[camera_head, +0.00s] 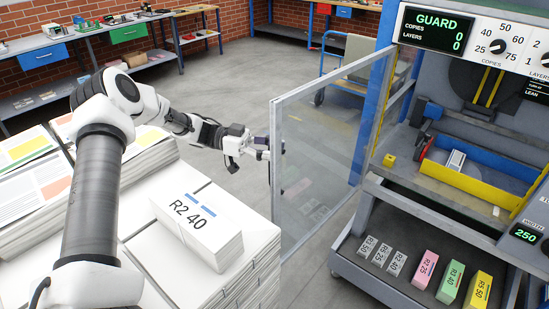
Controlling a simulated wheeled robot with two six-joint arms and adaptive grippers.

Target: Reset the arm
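My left arm comes in from the lower left and bends out over white stacks. My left gripper (265,149) is at the free edge of a clear framed guard door (325,140). Its fingertips overlap the door's edge strip in the picture, and I cannot tell whether they touch it or how far apart they are. The guard door stands swung open from a blue post of the machine (470,100). My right arm and gripper are not in view.
A white bundle marked R2 40 (196,222) lies on the paper stacks (30,185) beneath my arm. The machine has a yellow-edged tray (465,187), a GUARD display (437,28) and a lower shelf with several coloured blocks (450,281). Grey floor (240,100) is free behind.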

